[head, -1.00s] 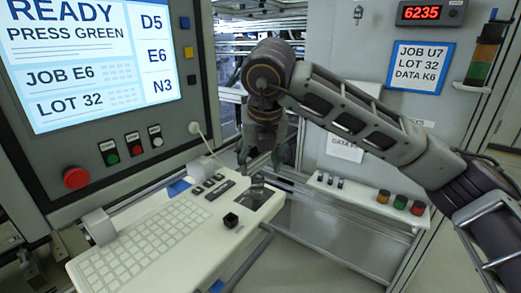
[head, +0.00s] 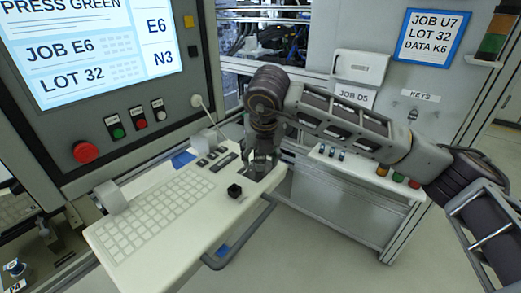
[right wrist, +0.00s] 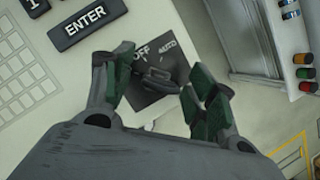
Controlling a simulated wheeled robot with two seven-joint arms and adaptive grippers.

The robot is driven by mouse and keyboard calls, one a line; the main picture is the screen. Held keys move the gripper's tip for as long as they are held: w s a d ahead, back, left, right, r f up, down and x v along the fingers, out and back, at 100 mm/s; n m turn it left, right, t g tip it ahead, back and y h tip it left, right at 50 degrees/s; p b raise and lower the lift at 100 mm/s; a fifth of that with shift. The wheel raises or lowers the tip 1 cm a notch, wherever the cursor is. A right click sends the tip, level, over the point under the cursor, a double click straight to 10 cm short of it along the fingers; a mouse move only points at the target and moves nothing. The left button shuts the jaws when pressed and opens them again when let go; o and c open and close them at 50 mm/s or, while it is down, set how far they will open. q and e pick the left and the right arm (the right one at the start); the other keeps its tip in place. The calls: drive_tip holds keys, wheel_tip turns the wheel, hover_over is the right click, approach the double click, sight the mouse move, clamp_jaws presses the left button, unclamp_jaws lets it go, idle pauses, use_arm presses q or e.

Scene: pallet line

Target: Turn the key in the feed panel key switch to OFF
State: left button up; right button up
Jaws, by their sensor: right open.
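The key switch is on a dark square plate (right wrist: 150,97) on the white keyboard console. The plate carries the word OFF and a second label. The key (right wrist: 157,77) stands out from the plate; I cannot tell which label it points to. My right gripper (right wrist: 160,76) is open, with one green-padded finger on each side of the key and gaps between. In the head view my right gripper (head: 263,160) hangs over the plate and hides most of the key. My left gripper is not in view.
The white console (head: 150,232) also holds keys, a black knob (head: 235,190) and a front rail. A screen panel with a red button (head: 85,152) stands behind left. A ledge with coloured buttons (head: 383,170) is to the right, under my arm.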

drive_tip(key=c, duration=1.1)
drive_tip(key=shift+n+y+b, duration=0.7)
drive_tip(key=shift+n+b, duration=0.75)
drive_tip(key=shift+n, duration=0.35)
drive_tip(key=shift+n+g+y+b, duration=0.4)
drive_tip(key=shift+n+g+b, duration=0.15)
drive_tip(key=shift+n, duration=0.65)
drive_tip(key=shift+n+g+y, duration=0.25)
drive_tip(key=shift+n+y, duration=0.15)
drive_tip(key=shift+n, duration=0.8)
drive_tip(key=o, duration=1.1)
drive_tip(key=shift+o, duration=0.3)
